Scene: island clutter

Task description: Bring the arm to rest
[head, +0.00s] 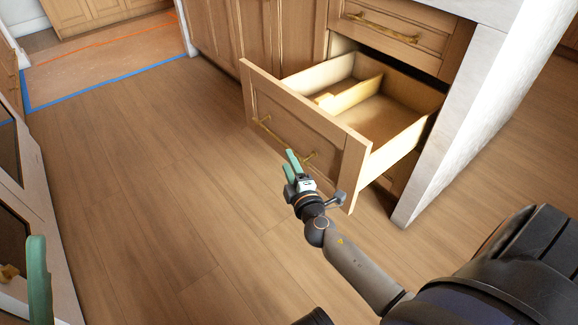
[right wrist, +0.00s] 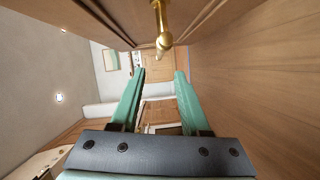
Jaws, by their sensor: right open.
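My right gripper (head: 291,163) is in front of the open drawer's front panel, near its brass handle (head: 308,158). In the right wrist view its two green fingers (right wrist: 157,88) are spread apart with nothing between them. The handle (right wrist: 161,35) shows just beyond and above the fingertips there; I cannot tell whether they touch it. The wooden drawer (head: 300,130) stands pulled out from the island. A green finger-like piece (head: 38,280) at the left edge of the head view looks like part of my left gripper; the rest of it is out of frame.
The drawer has dividers (head: 365,88) and a small pale yellow patch inside. A closed drawer (head: 385,30) is above it, and a white island side panel (head: 460,110) stands to the right. Wooden floor (head: 150,150) lies open to the left, with blue tape (head: 110,80) beyond.

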